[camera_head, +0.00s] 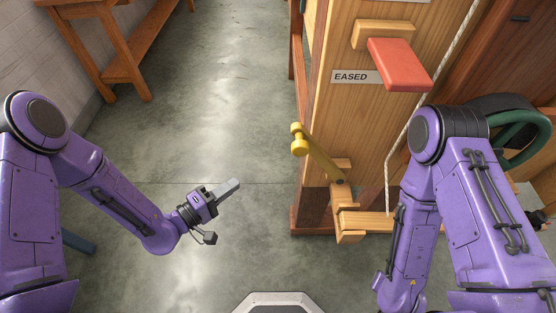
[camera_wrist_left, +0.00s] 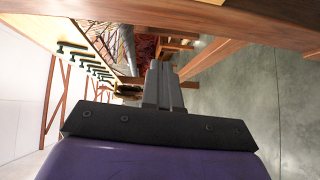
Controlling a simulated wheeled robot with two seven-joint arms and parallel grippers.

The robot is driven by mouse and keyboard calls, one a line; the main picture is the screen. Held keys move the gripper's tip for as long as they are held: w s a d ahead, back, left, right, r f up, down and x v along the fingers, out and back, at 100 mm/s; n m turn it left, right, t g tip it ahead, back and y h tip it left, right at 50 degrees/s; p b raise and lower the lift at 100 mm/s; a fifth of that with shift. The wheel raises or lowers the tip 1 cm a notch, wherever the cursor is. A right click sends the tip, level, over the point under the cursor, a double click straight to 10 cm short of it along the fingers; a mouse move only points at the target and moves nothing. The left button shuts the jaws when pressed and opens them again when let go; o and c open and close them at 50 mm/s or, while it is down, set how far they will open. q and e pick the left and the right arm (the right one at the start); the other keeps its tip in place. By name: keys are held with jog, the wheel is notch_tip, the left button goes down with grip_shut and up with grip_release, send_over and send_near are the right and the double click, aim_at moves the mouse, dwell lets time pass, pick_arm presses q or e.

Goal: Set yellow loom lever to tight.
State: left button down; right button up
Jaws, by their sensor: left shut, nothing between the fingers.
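The yellow loom lever (camera_head: 321,157) is on the lower part of the wooden loom post in the head view. It slants up and left from its pivot to a round yellow knob (camera_head: 297,139). A label reading EASED (camera_head: 352,77) is on the post above the lever; no label for tight is readable. My left gripper (camera_head: 232,186) is shut and empty, left of and lower in the picture than the knob, with a clear gap between them. Its closed fingers (camera_wrist_left: 164,88) also show in the left wrist view. My right arm shows at the right, but its gripper is not visible.
A red block (camera_head: 399,64) sticks out from the post above the lever. Wooden pieces (camera_head: 363,220) jut out below it, and a white rope (camera_head: 421,92) runs beside it. A wooden bench (camera_head: 122,62) stands at the back left. The floor (camera_head: 205,100) between is clear.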

aim_at(293, 152)
pick_arm(q)
jog(key=s+r+m+g+h+b, duration=0.1)
jog(key=s+r+m+g+h, duration=0.2)
jog(key=r+m+g+h, duration=0.3)
notch_tip(293, 152, up, 4)
jog(key=g+h, duration=0.3)
jog(key=h, duration=0.1)
pick_arm(e)
jog(key=shift+f, duration=0.95)
pick_arm(q)
jog(key=shift+s+d+r, duration=0.1)
jog(key=p+x, duration=0.3)
jog(key=x, duration=1)
jog(key=shift+d+r, duration=0.1)
jog(key=shift+d, duration=0.3)
pick_arm(e)
notch_tip(293, 152, up, 3)
jog(key=shift+r, duration=0.15)
jog(key=shift+r, duration=0.1)
